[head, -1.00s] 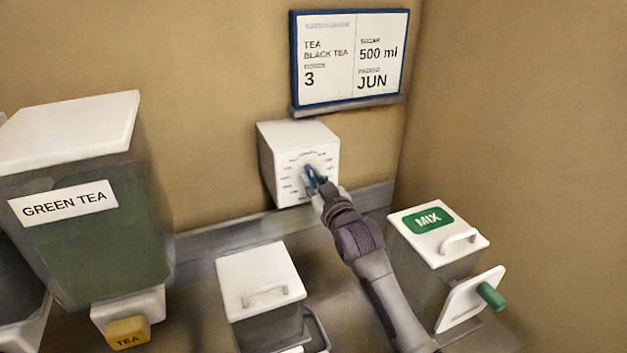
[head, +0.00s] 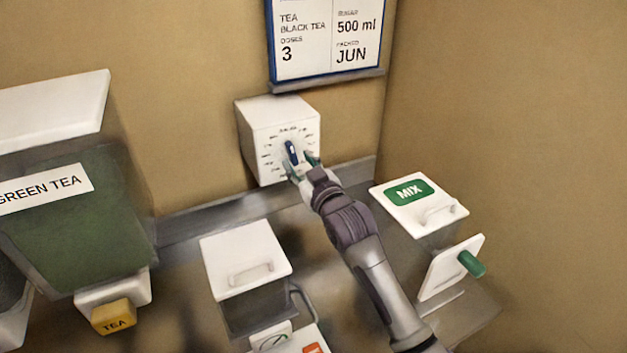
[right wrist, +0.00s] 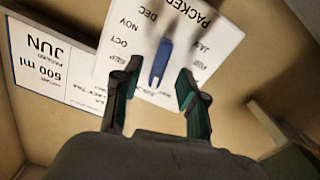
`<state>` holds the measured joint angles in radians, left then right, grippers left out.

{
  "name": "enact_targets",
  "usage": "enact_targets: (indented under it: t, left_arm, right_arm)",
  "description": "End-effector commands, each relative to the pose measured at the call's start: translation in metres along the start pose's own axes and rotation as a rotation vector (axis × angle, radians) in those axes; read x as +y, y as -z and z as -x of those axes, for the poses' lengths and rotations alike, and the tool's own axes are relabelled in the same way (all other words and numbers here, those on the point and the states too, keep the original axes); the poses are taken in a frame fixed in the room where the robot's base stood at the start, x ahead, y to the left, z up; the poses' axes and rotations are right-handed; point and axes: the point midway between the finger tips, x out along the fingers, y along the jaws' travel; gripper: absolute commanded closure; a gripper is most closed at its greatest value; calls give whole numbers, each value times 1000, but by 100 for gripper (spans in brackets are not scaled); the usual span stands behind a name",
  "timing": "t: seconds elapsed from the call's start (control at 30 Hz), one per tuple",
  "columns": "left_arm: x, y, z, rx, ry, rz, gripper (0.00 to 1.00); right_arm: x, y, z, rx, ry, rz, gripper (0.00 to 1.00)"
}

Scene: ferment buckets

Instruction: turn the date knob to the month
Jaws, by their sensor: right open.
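The blue date knob (head: 291,152) sits on the front of a white dial box (head: 262,125) against the back wall. It also shows in the right wrist view (right wrist: 161,62), upside down, with month labels such as OCT, NOV, DEC and JAN around it. The knob is tilted a little off upright; I cannot tell which month it marks. My right gripper (head: 301,167) is open just in front of and below the knob. In the right wrist view its fingers (right wrist: 158,84) are apart and empty, with the knob beyond them. My left gripper is not in view.
A wall card (head: 328,40) reads black tea, 3 doses, 500 ml, packed JUN. A green tea dispenser (head: 75,215) stands left. A white-lidded container (head: 245,252) is in front, and a MIX box (head: 425,205) with a green handle (head: 471,263) stands right of my arm.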

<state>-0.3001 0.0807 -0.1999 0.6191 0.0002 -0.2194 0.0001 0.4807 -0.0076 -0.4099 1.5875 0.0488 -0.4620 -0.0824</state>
Motion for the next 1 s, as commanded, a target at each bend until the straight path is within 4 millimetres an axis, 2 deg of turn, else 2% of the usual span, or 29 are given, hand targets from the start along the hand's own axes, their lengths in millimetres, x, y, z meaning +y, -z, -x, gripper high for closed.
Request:
enact_targets:
  t: [0.03,0.2,0.4,0.6,1.0]
  left_arm:
    - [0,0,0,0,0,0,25]
    - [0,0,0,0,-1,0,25]
    - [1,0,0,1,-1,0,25]
    - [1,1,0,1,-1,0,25]
    - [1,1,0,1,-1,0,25]
  right_arm:
    - [0,-2,12,-2,0,1,58]
    - [0,-1,46,-1,0,1,58]
    - [0,-1,77,-2,0,0,58]
    - [0,-1,88,-2,0,0,58]
    - [0,-1,88,-3,0,-1,58]
